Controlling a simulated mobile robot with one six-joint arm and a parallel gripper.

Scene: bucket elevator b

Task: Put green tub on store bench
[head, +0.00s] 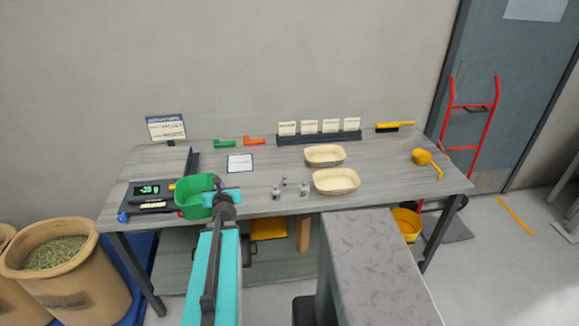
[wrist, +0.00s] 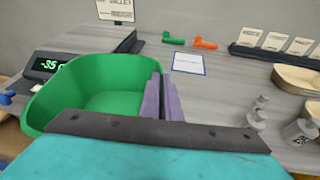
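The green tub (head: 190,199) is at the left of the grey bench, just right of the digital scale (head: 147,195) and overlapping its edge in the head view. It looks empty inside. In the wrist view the tub (wrist: 100,95) fills the left side. My gripper (head: 219,186) is at the tub's right side; its purple fingers (wrist: 163,98) are close together across the tub's right wall, shut on it. The scale's display (wrist: 49,64) shows a negative reading. I cannot tell how far the tub is off the bench. Which surface is the store bench is not marked.
Two cream trays (head: 325,155), small metal weights (head: 290,190), a white card (head: 240,163) and a yellow scoop (head: 422,158) lie on the bench (head: 390,172). A grey stone-like surface (head: 375,265) stands in front right, clear on top. Sacks (head: 70,275) are at left.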

